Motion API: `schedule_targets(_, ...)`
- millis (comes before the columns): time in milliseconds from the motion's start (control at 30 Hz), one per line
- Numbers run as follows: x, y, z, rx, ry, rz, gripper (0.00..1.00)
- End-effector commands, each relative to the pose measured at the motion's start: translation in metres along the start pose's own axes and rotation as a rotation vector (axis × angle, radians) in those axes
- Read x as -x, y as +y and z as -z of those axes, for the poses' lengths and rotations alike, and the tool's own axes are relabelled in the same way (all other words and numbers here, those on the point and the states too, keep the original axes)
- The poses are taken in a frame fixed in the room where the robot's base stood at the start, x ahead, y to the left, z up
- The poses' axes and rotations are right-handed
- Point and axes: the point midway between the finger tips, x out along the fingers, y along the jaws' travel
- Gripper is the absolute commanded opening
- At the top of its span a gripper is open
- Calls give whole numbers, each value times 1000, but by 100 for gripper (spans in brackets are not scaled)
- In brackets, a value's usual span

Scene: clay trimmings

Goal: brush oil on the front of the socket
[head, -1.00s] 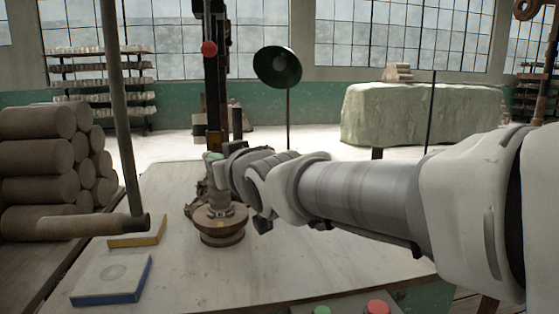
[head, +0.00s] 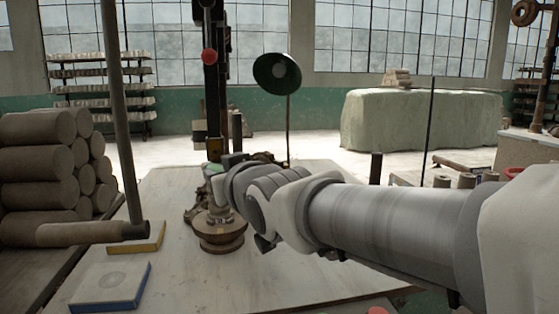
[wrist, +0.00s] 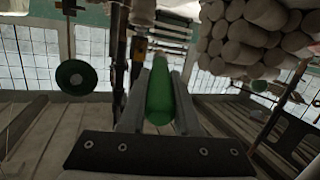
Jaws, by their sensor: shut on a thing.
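My gripper (wrist: 160,74) is shut on a green, rounded handle (wrist: 160,98), seen end-on in the wrist view. I take it for the oil brush; its bristles are hidden. In the head view a bit of the green (head: 213,168) shows at the end of my arm, above the table. Below it stands a round, stepped brown piece (head: 221,240) with a pale metal part on top. It may be the socket, but I cannot tell for sure. My gripper partly covers its upper part, and I cannot tell whether the brush touches it.
The pale table (head: 190,285) carries a blue-edged block (head: 112,285) and a yellow-edged block (head: 150,240) at left. Stacked clay rolls (head: 40,165) stand left, beside an upright pole (head: 122,120). A dark column (head: 211,90) and a green lamp (head: 277,72) rise behind.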

Motion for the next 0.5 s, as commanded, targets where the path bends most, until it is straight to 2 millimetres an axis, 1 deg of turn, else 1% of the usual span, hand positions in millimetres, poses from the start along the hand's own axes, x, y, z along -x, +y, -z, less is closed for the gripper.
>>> schedule_targets(167, -2, 0, 0, 0, 0, 0, 0)
schedule_targets(267, -7, 2, 1, 0, -2, 0, 0)
schedule_targets(500, -30, 10, 6, 0, -3, 0, 0)
